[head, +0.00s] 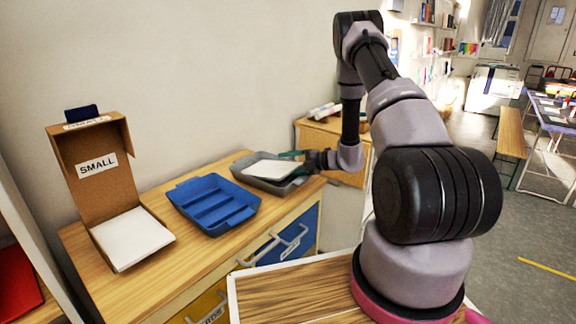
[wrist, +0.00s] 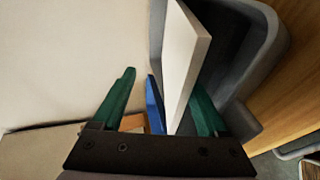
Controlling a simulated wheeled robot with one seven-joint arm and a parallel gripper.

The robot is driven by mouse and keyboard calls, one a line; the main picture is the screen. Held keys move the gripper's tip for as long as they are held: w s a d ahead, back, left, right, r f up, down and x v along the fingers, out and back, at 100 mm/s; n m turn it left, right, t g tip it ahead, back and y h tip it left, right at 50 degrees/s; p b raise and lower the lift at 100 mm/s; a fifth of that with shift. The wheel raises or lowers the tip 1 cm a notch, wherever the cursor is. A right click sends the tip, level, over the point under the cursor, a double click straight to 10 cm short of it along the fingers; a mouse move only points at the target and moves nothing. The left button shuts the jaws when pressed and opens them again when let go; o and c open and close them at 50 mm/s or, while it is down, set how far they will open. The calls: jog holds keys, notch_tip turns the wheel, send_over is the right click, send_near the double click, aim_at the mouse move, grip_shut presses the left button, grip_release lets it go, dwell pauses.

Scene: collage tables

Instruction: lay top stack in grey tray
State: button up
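A white stack (head: 268,169) lies at the grey tray (head: 292,184), over its inside and slightly tilted. In the wrist view the stack (wrist: 186,62) shows edge-on between my green fingers, close to the right one, with the tray's rim (wrist: 272,45) beyond. My gripper (head: 300,160) is at the tray's right end. Its fingers are spread, and a clear gap separates the left finger from the stack. Whether the right finger touches the stack, and whether the stack rests fully on the tray floor, I cannot tell. Another white stack (head: 132,238) lies in the cardboard box marked SMALL (head: 92,178).
A blue divided tray (head: 213,203) stands between the box and the grey tray on the wooden cabinet top (head: 165,278). A wall rises behind them. Drawer handles (head: 272,246) stick out in front.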

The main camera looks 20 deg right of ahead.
jog(key=s+a+v, duration=0.1)
jog(key=v, duration=0.8)
jog(key=shift+s+a, duration=0.2)
jog(key=shift+s, duration=0.05)
notch_tip(320, 180, up, 6)
jog(key=s+d, duration=0.1)
jog(key=s, duration=0.1)
jog(key=shift+d, duration=0.4)
jog(key=shift+s, duration=0.1)
dwell(0.4)
